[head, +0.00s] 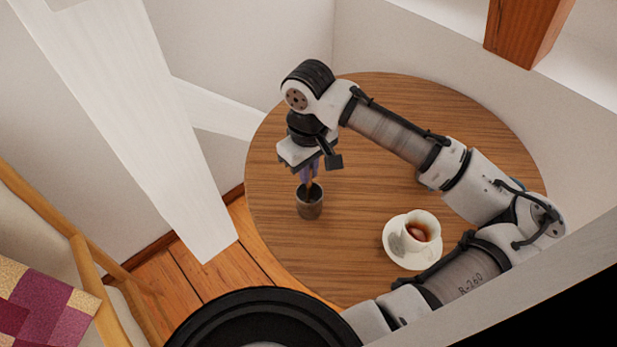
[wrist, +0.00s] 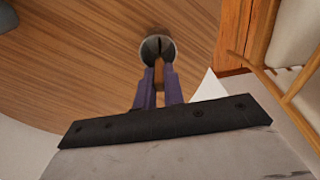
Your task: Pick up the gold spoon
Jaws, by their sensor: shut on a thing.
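My gripper (head: 309,174) points down over a small dark metal cup (head: 309,207) on the round wooden table. Its purple fingers are shut on a thin gold-brown handle, which looks like the gold spoon (wrist: 159,74). The spoon's lower end goes down into the cup, which also shows in the wrist view (wrist: 172,49). The spoon's bowl is hidden inside the cup. I cannot tell whether the spoon touches the cup's wall.
A white cup of tea (head: 422,231) stands on a white saucer (head: 400,255) to the right on the table (head: 350,275). A white slanted beam (head: 130,110) rises left of the table. A wooden chair (head: 85,260) is at lower left.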

